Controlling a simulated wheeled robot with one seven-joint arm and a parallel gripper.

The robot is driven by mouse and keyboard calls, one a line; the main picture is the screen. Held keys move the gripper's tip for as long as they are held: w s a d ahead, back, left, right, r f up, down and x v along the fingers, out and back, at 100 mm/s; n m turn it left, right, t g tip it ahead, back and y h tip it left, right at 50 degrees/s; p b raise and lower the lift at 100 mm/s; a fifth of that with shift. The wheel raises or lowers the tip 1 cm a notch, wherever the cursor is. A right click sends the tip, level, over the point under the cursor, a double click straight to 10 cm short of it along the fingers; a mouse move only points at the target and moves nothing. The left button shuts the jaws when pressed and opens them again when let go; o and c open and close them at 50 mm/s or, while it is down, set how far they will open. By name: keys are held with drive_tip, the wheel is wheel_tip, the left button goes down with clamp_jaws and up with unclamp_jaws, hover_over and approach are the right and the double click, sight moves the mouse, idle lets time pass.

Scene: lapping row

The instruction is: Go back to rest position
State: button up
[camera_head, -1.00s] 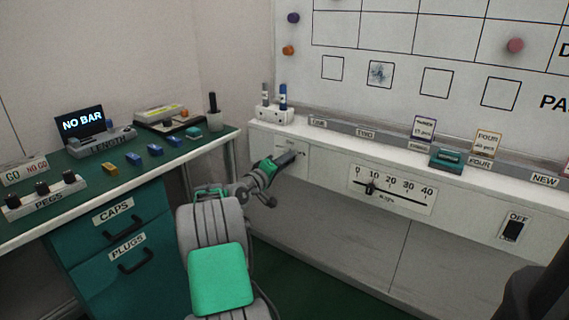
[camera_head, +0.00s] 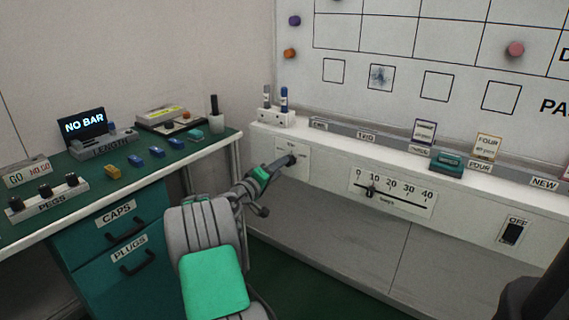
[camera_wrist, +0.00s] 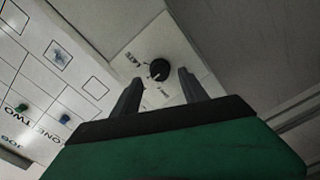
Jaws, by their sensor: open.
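My gripper (camera_head: 284,163) is at the left end of the white bench front, before a small white plate with a black knob (camera_head: 291,160). In the wrist view the two dark fingers (camera_wrist: 158,92) are spread apart with nothing between them. The knob (camera_wrist: 159,70) lies beyond the fingertips, and a gap seems to separate them, though exact distance is hard to judge. My arm reaches forward from the bottom of the head view, with grey links and green pads.
A green bench (camera_head: 150,170) with blocks, a pegs rack (camera_head: 45,197) and a NO BAR display (camera_head: 83,124) stands left. A slider panel (camera_head: 392,192) and an OFF switch (camera_head: 512,232) are on the white front. A marker holder (camera_head: 272,118) stands above the knob. Green floor lies between.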

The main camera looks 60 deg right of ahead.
drive_tip(key=shift+w+a, duration=0.15)
drive_tip(key=shift+a, duration=0.75)
drive_tip(key=shift+w+a, duration=0.1)
drive_tip(key=shift+a, duration=0.8)
